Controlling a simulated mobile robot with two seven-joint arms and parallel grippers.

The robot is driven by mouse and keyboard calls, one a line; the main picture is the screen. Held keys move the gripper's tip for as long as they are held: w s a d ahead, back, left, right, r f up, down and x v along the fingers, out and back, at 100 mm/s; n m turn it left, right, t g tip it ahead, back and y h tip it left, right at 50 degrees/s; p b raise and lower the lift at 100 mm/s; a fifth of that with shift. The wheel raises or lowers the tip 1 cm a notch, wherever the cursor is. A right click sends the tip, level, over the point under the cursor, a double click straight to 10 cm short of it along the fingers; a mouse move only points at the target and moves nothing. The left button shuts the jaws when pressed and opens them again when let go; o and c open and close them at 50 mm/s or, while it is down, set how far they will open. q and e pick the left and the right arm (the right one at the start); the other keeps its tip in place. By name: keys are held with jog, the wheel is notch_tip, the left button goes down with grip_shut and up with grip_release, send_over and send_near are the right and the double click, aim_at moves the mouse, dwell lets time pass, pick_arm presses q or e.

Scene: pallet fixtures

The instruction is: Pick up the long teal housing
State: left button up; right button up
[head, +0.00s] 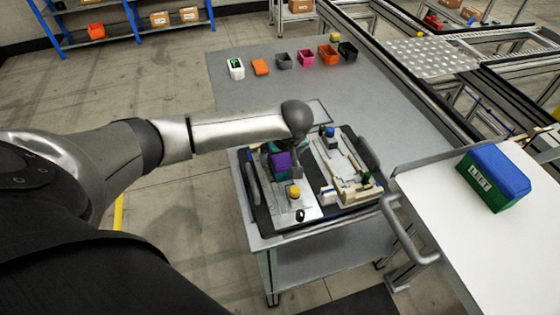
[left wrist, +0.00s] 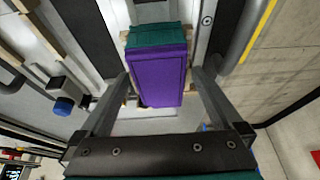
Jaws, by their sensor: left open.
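A teal block (left wrist: 155,36), apparently the long teal housing, lies at the top of the left wrist view, with a purple block (left wrist: 157,76) against it. In the head view the purple block (head: 282,164) sits on the left part of the pallet fixture, below my left wrist. My left gripper (left wrist: 161,82) is open, with one finger on each side of the purple block. I cannot tell whether the fingers touch it. The wrist hides much of the teal block in the head view. My right gripper is not in view.
The dark pallet tray (head: 258,205) on a grey cart also holds a yellow knob (head: 294,191) and beige fixture parts (head: 357,190). A blue-and-green box (head: 492,178) marked LEFT stands on a white table at right. Several small bins line the far grey table (head: 350,95).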

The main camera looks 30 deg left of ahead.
pick_arm(q)
jog(key=shift+f, duration=0.15)
jog(key=shift+c, duration=0.4)
jog(key=c, duration=1.3)
jog(key=shift+c, duration=0.7)
